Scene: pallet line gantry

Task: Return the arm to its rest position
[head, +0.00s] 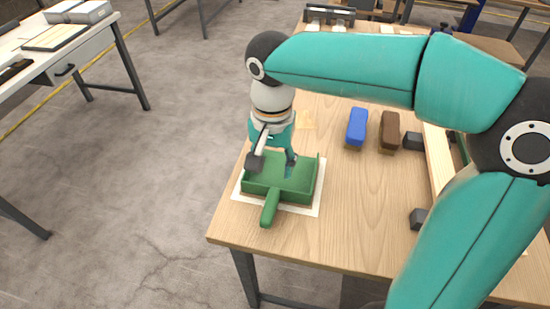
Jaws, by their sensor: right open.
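My right arm reaches in from the right, and its gripper (273,161) points down at a green dustpan-like tray with a handle (269,208). The gripper is open, its two dark fingertips apart, one near the tray's left wall and one over its inside. I cannot tell whether the fingertips touch the tray. The tray rests on a white sheet (310,205) at the left end of the wooden table. My left gripper is not in view.
The wooden table (350,220) also bears a blue block-like brush (356,127) and a brown one (389,131), right of the gripper. Dark blocks (418,218) lie by the right side. Another workbench (60,60) stands at upper left. Open floor lies between.

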